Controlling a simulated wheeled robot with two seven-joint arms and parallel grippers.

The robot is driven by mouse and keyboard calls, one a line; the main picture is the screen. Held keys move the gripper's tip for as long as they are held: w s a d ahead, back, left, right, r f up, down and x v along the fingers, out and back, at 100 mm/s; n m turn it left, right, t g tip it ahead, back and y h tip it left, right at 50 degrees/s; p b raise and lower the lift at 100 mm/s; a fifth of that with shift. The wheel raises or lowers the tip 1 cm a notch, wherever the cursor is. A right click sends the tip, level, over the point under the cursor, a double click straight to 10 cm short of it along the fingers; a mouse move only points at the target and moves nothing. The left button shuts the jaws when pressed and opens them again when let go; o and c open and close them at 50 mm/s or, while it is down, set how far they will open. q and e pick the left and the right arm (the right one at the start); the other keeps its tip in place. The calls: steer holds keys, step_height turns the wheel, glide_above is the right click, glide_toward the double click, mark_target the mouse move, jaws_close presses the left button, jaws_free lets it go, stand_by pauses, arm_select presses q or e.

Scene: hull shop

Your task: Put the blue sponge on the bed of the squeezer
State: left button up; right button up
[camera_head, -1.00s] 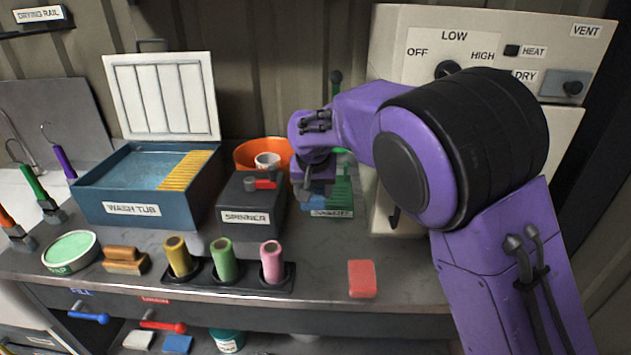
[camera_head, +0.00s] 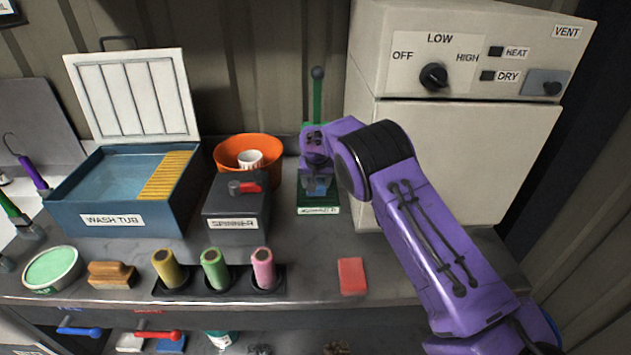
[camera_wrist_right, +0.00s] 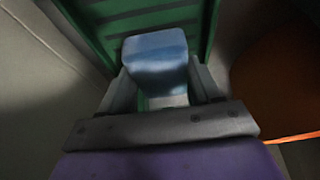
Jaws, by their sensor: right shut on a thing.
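The blue sponge (camera_head: 317,188) is between the fingers of my right gripper (camera_head: 316,180), over the green bed of the squeezer (camera_head: 320,203). In the right wrist view, the sponge (camera_wrist_right: 155,55) sits between the fingers of the shut gripper (camera_wrist_right: 160,85), in front of the ribbed green bed (camera_wrist_right: 140,22). I cannot tell whether the sponge touches the bed. The squeezer's green lever (camera_head: 317,98) stands upright behind. My arm hides part of the squeezer. My left gripper is not in view.
The grey spinner (camera_head: 236,207) and an orange bowl (camera_head: 235,148) with a white cup stand left of the squeezer. A white dryer cabinet (camera_head: 465,160) is close on its right. A red sponge (camera_head: 352,276) lies in front. Another blue block (camera_head: 171,343) lies on the lower shelf.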

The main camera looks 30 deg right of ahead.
steer(key=shift+s+f+p, duration=0.2)
steer(key=shift+f+p, duration=0.1)
steer(key=shift+f, duration=0.05)
steer(key=shift+s, duration=0.45)
steer(key=shift+w+f, duration=0.2)
steer(key=shift+f, duration=0.1)
steer(key=o, duration=0.7)
steer(key=shift+w+f, duration=0.1)
steer(key=shift+o, duration=1.1)
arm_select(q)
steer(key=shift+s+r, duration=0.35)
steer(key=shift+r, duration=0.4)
arm_select(e)
steer(key=shift+r, duration=0.25)
